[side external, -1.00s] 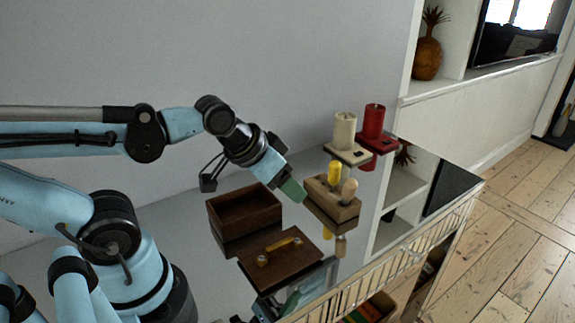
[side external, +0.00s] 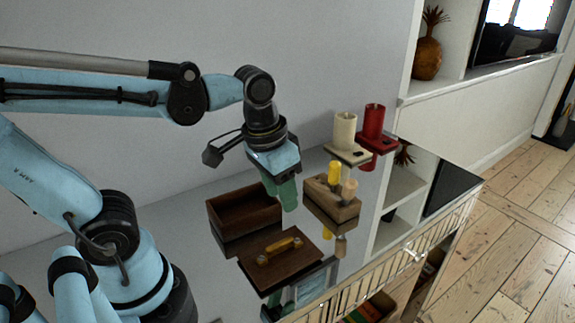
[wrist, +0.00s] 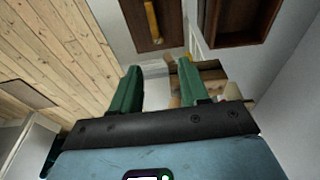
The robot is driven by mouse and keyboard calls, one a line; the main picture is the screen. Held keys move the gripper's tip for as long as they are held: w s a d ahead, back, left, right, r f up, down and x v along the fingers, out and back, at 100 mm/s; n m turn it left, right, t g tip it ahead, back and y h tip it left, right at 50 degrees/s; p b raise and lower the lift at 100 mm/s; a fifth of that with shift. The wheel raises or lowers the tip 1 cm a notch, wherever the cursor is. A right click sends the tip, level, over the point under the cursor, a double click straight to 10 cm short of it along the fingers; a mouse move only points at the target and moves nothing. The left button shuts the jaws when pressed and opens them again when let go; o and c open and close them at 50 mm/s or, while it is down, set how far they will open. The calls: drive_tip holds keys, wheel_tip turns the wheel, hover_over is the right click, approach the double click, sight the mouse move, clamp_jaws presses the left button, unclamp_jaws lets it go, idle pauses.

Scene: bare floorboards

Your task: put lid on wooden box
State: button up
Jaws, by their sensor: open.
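The open wooden box (side external: 228,217) stands on the glossy grey surface, dark brown and empty. Its flat brown lid (side external: 266,273) lies in front of it, with a yellow-orange handle (side external: 281,250) on top. In the wrist view the lid (wrist: 171,37) is at the top middle and the box (wrist: 236,38) at the top right. My gripper (side external: 283,205) has green fingers and points down above the surface, between the box and a wooden block. The wrist view shows its fingers (wrist: 160,80) apart with nothing between them.
A wooden block (side external: 322,207) with yellow and tan pegs stands right of my gripper, very near it. Cream (side external: 344,131) and red (side external: 374,122) cylinders on small stands are behind it. The surface ends at a railed edge at the front right.

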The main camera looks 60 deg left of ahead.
sight(280, 243)
drive_tip(key=shift+s+d+f+g, duration=0.15)
drive_tip(key=shift+f+g, duration=0.2)
drive_tip(key=shift+f, duration=1.55)
drive_tip(key=shift+s+d+f+g, duration=0.1)
drive_tip(key=shift+f+g, duration=0.3)
drive_tip(key=shift+f, duration=1.45)
drive_tip(key=shift+s+d+f+g, duration=0.15)
drive_tip(key=shift+f+g, duration=0.2)
drive_tip(key=shift+f, duration=1.55)
drive_tip(key=shift+c, duration=0.3)
clamp_jaws()
